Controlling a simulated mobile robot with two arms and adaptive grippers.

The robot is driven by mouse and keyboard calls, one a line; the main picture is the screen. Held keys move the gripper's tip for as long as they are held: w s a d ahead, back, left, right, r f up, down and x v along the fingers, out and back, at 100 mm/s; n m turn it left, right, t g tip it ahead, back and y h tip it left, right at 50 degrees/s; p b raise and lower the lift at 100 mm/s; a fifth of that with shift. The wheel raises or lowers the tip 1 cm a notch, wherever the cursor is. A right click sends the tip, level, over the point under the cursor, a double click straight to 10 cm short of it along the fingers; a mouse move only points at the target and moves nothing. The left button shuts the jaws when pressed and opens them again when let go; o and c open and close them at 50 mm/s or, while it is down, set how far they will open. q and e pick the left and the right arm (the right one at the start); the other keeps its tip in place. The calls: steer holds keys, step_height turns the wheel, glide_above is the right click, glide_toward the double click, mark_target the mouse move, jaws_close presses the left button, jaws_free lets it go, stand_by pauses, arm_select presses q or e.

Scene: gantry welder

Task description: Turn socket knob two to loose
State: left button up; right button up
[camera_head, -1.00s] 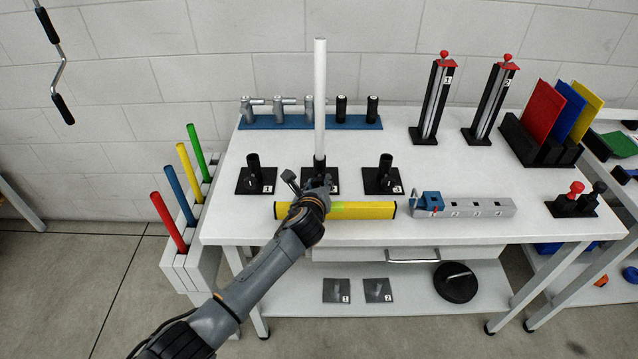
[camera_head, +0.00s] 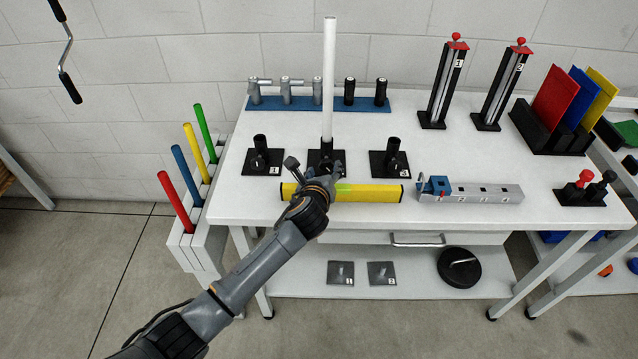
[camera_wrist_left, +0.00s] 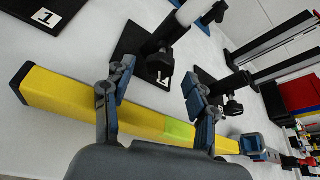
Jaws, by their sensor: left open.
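Socket two (camera_head: 313,159), the middle black socket, stands on a black plate and holds an upright white rod (camera_head: 329,80). Its black knob (camera_wrist_left: 160,62) shows in the left wrist view, facing my gripper. My left gripper (camera_head: 315,175) is in front of this socket. In the left wrist view my left gripper (camera_wrist_left: 155,88) is open and empty, its fingers spread either side of the knob's line, apart from it. In the head view the gripper partly hides the socket's base and label. My right gripper is not in view.
A yellow bar (camera_head: 375,194) lies under the gripper along the table's front. Socket one (camera_head: 260,145) and another empty socket (camera_head: 393,147) flank the middle one. A grey holed block (camera_head: 490,193) lies right of the bar. A blue tool rack (camera_head: 300,105) is behind.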

arm_select(q)
steer(key=v, duration=0.8)
steer(key=shift+s, duration=0.3)
steer(key=shift+r, duration=0.1)
